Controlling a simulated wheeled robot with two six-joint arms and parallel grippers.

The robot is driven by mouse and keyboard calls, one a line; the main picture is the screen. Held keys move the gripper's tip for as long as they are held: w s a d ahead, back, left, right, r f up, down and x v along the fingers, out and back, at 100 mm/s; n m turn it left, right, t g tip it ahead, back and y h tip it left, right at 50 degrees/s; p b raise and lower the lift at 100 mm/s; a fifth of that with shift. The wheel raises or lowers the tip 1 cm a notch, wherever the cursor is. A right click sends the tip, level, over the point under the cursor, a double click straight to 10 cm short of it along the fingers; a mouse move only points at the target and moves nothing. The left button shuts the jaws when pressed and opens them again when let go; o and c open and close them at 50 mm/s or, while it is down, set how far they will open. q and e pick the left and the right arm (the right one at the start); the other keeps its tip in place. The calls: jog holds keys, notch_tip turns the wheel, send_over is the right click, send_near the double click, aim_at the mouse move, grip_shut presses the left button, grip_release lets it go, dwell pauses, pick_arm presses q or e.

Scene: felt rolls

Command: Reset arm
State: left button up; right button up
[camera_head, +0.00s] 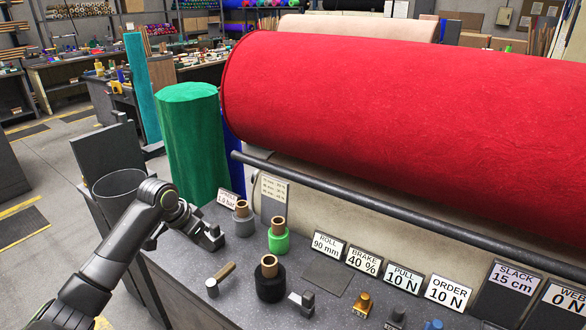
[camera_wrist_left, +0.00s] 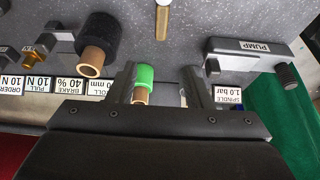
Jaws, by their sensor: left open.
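My left arm comes in from the left in the head view. My left gripper (camera_head: 212,238) is over the left end of the dark workbench, beside the grey spool (camera_head: 242,222). In the left wrist view its two fingers (camera_wrist_left: 160,85) stand apart with a gap between them. The green spool (camera_wrist_left: 145,80) shows behind that gap, and it also shows in the head view (camera_head: 278,242). I see nothing held between the fingers. My right gripper is in neither view.
A grey block marked PUMP (camera_wrist_left: 250,47) shows in the wrist view. A large red felt roll (camera_head: 400,100) and a dark bar (camera_head: 340,190) are behind. A green roll (camera_head: 195,145) stands at left.

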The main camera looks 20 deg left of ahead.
pick_arm(q)
jog(key=s+d+f, duration=0.5)
jog(key=s+f, duration=0.2)
jog(key=s, duration=0.1)
jog(key=s+d+f, duration=0.4)
jog(key=s+f, duration=0.2)
jog(key=s, duration=0.3)
jog(key=s+d+r+n+y, duration=0.1)
jog(key=s+d+n+y, duration=0.25)
jog(key=s, duration=1.25)
notch_tip(320, 180, down, 25)
jog(key=a+g, duration=0.1)
jog(key=g, duration=0.1)
jog(key=s+d+f+g+h+b, duration=0.1)
jog(key=s+f, duration=1.4)
jog(key=f, duration=0.1)
jog(key=shift+f, duration=0.4)
